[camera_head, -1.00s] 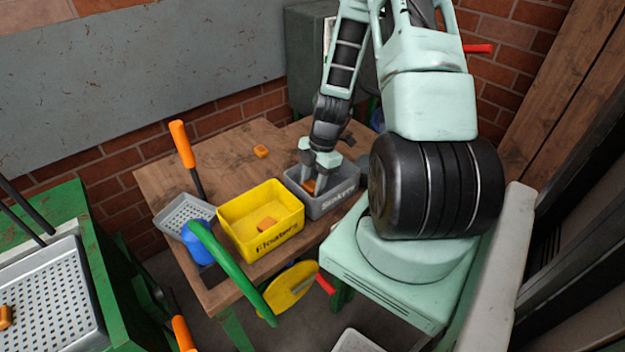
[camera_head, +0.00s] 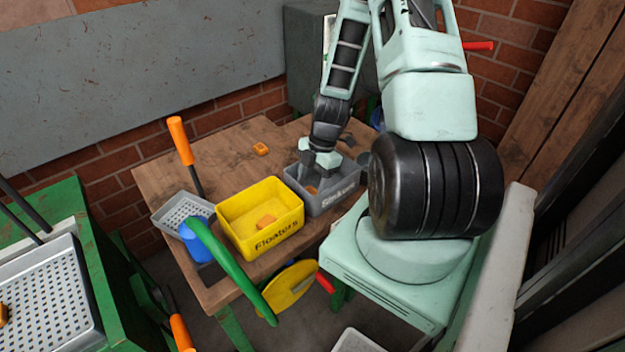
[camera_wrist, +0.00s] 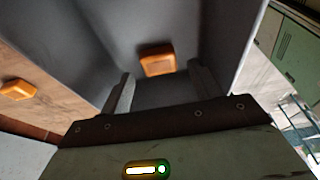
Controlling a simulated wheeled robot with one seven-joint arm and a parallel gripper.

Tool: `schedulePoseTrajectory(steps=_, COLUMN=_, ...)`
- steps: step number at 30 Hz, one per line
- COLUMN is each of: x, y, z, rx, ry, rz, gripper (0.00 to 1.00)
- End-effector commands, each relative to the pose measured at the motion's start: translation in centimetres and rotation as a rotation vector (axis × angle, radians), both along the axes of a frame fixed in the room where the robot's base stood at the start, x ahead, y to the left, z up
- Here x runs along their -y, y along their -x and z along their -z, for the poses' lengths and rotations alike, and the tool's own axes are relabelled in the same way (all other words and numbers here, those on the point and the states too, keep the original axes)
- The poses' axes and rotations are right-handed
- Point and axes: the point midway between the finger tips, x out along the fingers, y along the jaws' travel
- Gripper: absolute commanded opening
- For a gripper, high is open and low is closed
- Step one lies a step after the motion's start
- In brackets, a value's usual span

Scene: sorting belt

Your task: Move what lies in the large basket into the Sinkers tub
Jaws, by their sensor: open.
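The grey Sinkers tub (camera_head: 337,199) stands on the wooden table, right of the yellow Floaters tub (camera_head: 281,236). My gripper (camera_head: 308,178) is open and points down into the Sinkers tub. An orange block lies in that tub (camera_head: 311,190); in the wrist view this block (camera_wrist: 157,61) shows on the tub floor just beyond my parted fingers, apart from them as far as I can tell. The large perforated metal basket (camera_head: 62,282) sits on the green bench at left, with an orange-brown piece (camera_head: 3,314) at the picture's edge. The rest of that basket is cut off.
An orange block (camera_head: 266,221) lies in the Floaters tub and another (camera_head: 261,149) lies loose on the table (camera_head: 225,165). A small basket with an orange handle (camera_head: 181,142), a blue object (camera_head: 197,243) and a green curved bar (camera_head: 232,272) are at the table's left front.

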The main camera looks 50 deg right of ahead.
Motion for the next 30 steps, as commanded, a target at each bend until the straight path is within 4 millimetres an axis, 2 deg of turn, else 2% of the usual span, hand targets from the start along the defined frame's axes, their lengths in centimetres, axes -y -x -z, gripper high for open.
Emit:
schedulePoseTrajectory(steps=8, x=0.3, y=0.0, z=-1.9, rx=0.003, ry=0.003, rz=0.002, gripper=0.63)
schedulePoseTrajectory(steps=21, x=2.5, y=0.5, z=-9.7, rx=0.004, ry=0.005, rz=0.004, gripper=0.63)
schedulePoseTrajectory(steps=27, x=3.0, y=0.7, z=-12.1, rx=0.002, ry=0.003, rz=0.002, gripper=0.63)
schedulePoseTrajectory(steps=30, x=3.1, y=0.8, z=-12.6, rx=0.0, ry=0.001, rz=0.0, gripper=0.63)
